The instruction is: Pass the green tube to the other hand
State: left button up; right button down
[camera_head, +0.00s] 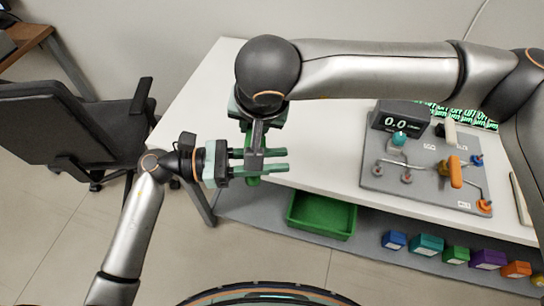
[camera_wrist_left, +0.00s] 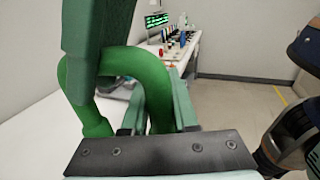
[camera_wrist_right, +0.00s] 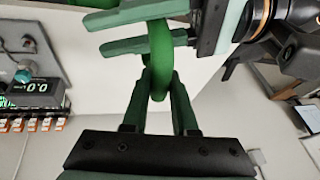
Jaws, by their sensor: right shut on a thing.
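The green tube is a thick, curved loop, seen between my two grippers in the right wrist view (camera_wrist_right: 161,62) and the left wrist view (camera_wrist_left: 151,75). The tube passes between these fingers (camera_wrist_left: 156,90). The grippers cross closely, partly hiding the tube.
The white table (camera_head: 200,95) lies behind the grippers. On it, a grey board (camera_head: 425,175) with fittings and a display box (camera_head: 400,117) stand at the right. A green bin (camera_head: 322,215) and several coloured boxes are lower down. A black chair (camera_head: 70,125) stands at the left.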

pick_arm(q)
grip_shut()
pick_arm(e)
jog(key=shift+w, duration=0.1)
jog(key=c, duration=0.6)
grip_release()
jog(key=shift+r, duration=0.1)
